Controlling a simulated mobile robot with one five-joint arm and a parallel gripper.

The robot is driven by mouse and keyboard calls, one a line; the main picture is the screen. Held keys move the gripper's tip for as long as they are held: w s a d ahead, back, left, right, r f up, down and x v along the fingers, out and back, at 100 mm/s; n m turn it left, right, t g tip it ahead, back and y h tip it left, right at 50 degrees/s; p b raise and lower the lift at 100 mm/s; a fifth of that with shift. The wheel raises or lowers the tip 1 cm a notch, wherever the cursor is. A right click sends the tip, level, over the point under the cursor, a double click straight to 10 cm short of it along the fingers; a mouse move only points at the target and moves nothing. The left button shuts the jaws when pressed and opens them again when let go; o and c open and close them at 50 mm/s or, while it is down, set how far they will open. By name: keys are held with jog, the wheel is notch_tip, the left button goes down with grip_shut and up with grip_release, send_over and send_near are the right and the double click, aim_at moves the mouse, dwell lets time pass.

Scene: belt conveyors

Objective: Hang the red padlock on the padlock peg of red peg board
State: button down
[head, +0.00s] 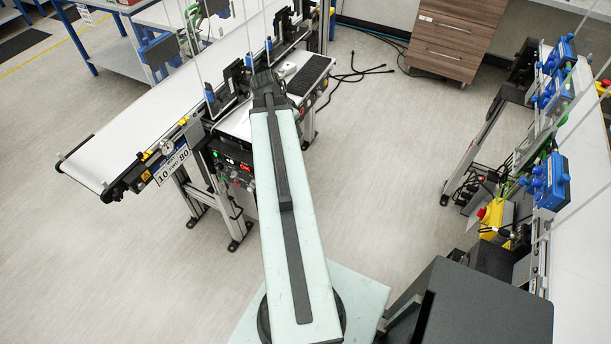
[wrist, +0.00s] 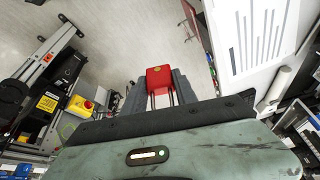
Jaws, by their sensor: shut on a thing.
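The red padlock (wrist: 160,76) shows in the wrist view, with its red body upward in the picture and its thin shackle bars reaching down toward my wrist. My gripper (wrist: 160,85) is shut on it, one dark finger on each side. In the head view my arm reaches up to the conveyor area, and I cannot make out the padlock or the fingertips there.
In the head view a white belt conveyor (head: 150,112) runs at the left, beside my arm's end. A wooden drawer cabinet (head: 455,38) stands at the back. A white-topped bench (head: 585,240) lines the right. A yellow emergency-stop box (wrist: 80,106) shows in the wrist view. Open floor lies between.

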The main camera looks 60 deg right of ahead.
jog(key=s+d+f+n+t+y+b, duration=0.1)
jog(key=d+f+n+t+y+b, duration=0.15)
jog(key=f+n+b, duration=0.9)
jog(key=s+d+f+n+t+y+b, duration=0.1)
jog(key=d+f+n+t+y+b, duration=0.2)
jog(key=f+n+b, duration=0.85)
jog(key=w+f+m+b, duration=0.2)
jog(key=w+f, duration=0.3)
jog(key=w, duration=0.4)
jog(key=shift+w+a+f+y+b, duration=0.25)
jog(key=shift+a+f+y+b, duration=0.1)
jog(key=shift+y+b, duration=0.15)
